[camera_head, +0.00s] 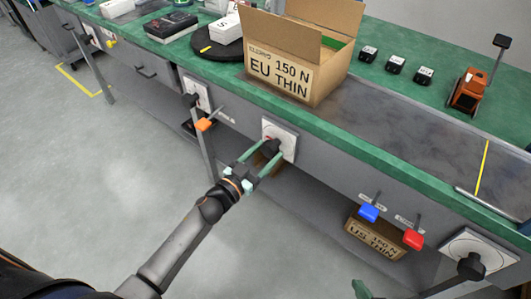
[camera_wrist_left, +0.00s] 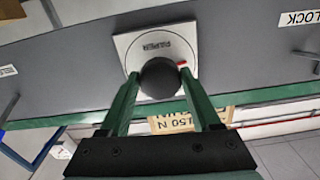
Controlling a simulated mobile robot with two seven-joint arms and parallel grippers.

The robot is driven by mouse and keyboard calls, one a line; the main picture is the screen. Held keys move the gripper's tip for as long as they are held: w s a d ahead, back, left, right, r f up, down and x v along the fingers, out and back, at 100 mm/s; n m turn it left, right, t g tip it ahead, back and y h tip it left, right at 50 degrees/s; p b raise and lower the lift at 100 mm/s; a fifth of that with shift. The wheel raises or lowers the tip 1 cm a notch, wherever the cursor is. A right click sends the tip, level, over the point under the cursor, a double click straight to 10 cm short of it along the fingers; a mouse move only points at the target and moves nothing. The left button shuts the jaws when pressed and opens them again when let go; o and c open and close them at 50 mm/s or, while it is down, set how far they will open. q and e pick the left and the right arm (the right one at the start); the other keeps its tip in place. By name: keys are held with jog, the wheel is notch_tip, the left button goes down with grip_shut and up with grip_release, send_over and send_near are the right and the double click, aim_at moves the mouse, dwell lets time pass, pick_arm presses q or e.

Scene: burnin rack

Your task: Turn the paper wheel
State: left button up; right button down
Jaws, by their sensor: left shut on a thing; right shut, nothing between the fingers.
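The paper wheel is a black round knob (camera_wrist_left: 160,80) on a white plate (camera_wrist_left: 128,42) whose label reads PAPER upside down in the left wrist view. A small red mark shows at the knob's edge. In the head view the plate (camera_head: 288,137) is on the grey front panel below the bench edge. My left gripper (camera_wrist_left: 160,88) is shut on the knob, with one green finger on each side; it also shows in the head view (camera_head: 266,157). Of my right gripper only a green part (camera_head: 361,290) shows at the bottom edge of the head view.
An open cardboard box (camera_head: 285,75) stands on the green bench above the wheel. A blue lever (camera_head: 369,213), a red lever (camera_head: 413,239) and another black knob (camera_head: 471,265) are on the panel to the right. An orange lever (camera_head: 204,124) sticks out on the left.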

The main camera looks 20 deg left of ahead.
pick_arm(q)
jog(key=m, duration=0.9)
jog(key=shift+a+m, duration=0.1)
jog(key=shift+m, duration=0.2)
dwell(0.4)
jog(key=o, duration=1.4)
